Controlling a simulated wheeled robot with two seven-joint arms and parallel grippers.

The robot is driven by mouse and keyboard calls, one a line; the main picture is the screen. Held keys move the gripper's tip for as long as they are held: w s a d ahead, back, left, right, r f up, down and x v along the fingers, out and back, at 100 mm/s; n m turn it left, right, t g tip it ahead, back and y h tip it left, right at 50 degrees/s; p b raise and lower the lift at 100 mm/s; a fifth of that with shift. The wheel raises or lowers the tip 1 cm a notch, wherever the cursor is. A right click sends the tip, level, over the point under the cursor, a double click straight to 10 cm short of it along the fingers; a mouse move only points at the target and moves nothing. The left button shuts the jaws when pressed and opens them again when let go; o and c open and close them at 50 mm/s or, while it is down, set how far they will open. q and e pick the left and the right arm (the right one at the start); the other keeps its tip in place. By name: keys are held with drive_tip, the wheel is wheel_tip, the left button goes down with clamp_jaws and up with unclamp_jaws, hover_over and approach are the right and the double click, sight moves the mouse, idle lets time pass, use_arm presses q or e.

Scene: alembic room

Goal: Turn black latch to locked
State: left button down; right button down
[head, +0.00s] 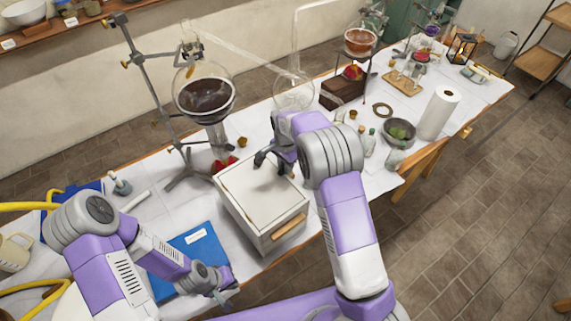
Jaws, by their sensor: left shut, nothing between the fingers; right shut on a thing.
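A white box (245,195) with a wooden handle (290,227) on its front stands on the table in the middle of the head view. My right gripper (268,163) is at the far part of the box's top, reaching in from the right. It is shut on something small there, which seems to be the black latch. The fingers and arm hide most of the latch, so I cannot tell which way it points. My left gripper (223,296) is shut and empty, low beside the blue book (193,250), left of the box.
A metal stand (150,75) holds a round flask of dark liquid (203,95) behind the box. Glass tubing runs right to more glassware. A grey bowl (398,133), small bottles (369,143) and a paper roll (438,112) stand right of my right arm. Yellow hoses lie left.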

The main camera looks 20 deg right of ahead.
use_arm(q)
drive_tip(key=shift+r, duration=0.15)
use_arm(e)
drive_tip(key=shift+w+r+m, duration=0.1)
drive_tip(key=shift+m, duration=0.8)
drive_tip(key=c, duration=1)
unclamp_jaws()
drive_tip(key=shift+o, duration=0.2)
use_arm(q)
drive_tip(key=shift+r, duration=0.1)
use_arm(e)
wheel_tip(320, 180, up, 8)
drive_tip(key=shift+f, duration=0.25)
